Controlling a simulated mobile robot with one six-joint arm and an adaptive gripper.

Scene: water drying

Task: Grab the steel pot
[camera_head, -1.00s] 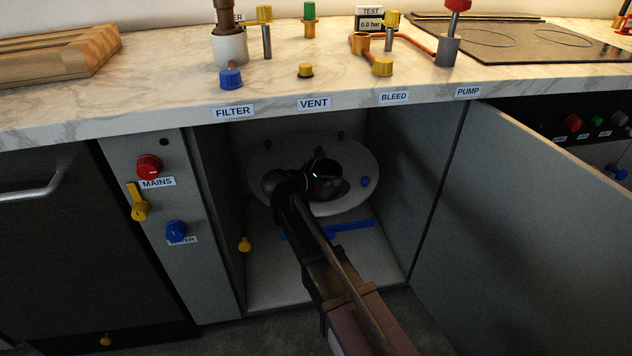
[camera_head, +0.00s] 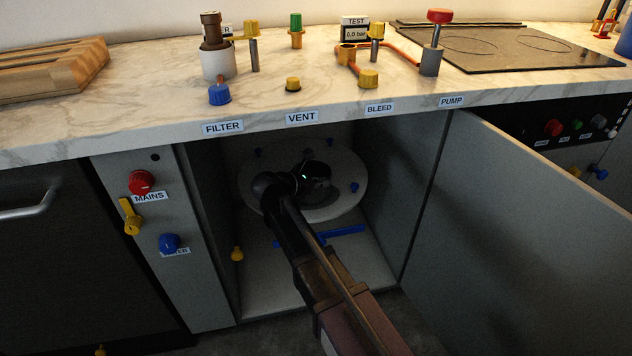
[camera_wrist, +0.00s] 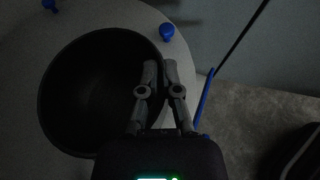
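The steel pot (camera_wrist: 90,95) is a dark, round, open vessel, seen from above at the left of the wrist view. It stands on a pale round turntable (camera_head: 352,170) inside the open cupboard. My gripper (camera_wrist: 161,65) is at the right side of the pot's rim. One finger is inside the wall and the other outside, with only a narrow gap between them, closed on the rim. In the head view my dark gripper (camera_head: 305,172) and wrist largely hide the pot.
Blue knobs (camera_wrist: 167,32) stand around the turntable's edge. A blue bar (camera_head: 335,235) lies on the cupboard floor. The open door (camera_head: 530,210) bounds the right, the control panel (camera_head: 155,230) the left, and the marble worktop (camera_head: 330,85) lies above.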

